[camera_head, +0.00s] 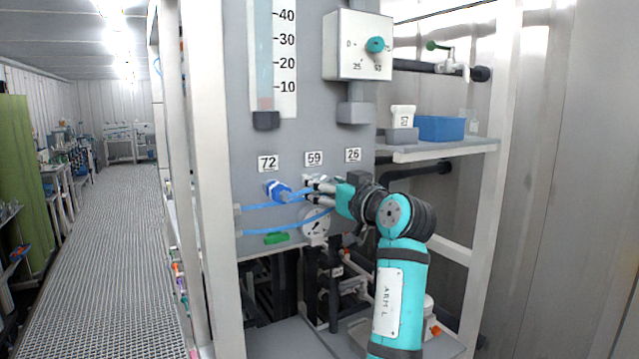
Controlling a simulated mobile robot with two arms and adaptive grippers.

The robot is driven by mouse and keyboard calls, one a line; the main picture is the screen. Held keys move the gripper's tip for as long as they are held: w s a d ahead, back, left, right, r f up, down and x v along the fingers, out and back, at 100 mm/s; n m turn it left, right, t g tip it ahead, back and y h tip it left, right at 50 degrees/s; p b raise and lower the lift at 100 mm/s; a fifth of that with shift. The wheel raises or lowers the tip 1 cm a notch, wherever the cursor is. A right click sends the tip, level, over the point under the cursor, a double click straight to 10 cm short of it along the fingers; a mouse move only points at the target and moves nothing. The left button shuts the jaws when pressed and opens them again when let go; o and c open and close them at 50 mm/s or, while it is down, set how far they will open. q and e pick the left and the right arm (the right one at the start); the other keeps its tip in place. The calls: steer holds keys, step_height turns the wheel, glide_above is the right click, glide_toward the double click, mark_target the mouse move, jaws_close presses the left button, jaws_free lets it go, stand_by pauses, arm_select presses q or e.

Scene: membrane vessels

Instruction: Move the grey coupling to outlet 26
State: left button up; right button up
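My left arm, marked "ARM L", reaches up from the lower right. Its gripper (314,190) is at the panel just below the label 59 (314,159), pointing left. Its fingers are around or beside a small grey fitting there; which of these, and whether they are shut on it, I cannot tell. The grey coupling is not clearly distinguishable from the fingers. The label 26 (353,155) is to the right, and the outlet under it is largely hidden by my gripper and wrist. My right gripper is not in view.
A blue coupling (278,191) sits under label 72 (268,163). Two blue hoses (262,207) run from the left post toward my gripper. A round gauge (315,225) is just below. A shelf (445,150) with a blue bin (440,128) stands right. A grated aisle is left.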

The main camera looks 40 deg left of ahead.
arm_select(q)
steer(key=shift+w, duration=0.1)
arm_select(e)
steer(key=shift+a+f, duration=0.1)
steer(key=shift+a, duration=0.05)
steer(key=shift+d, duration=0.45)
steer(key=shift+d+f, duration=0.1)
arm_select(q)
steer(key=shift+c, duration=0.4)
jaws_close()
steer(key=shift+d+f+b, duration=0.15)
steer(key=shift+f+b, duration=0.05)
steer(key=shift+b, duration=0.1)
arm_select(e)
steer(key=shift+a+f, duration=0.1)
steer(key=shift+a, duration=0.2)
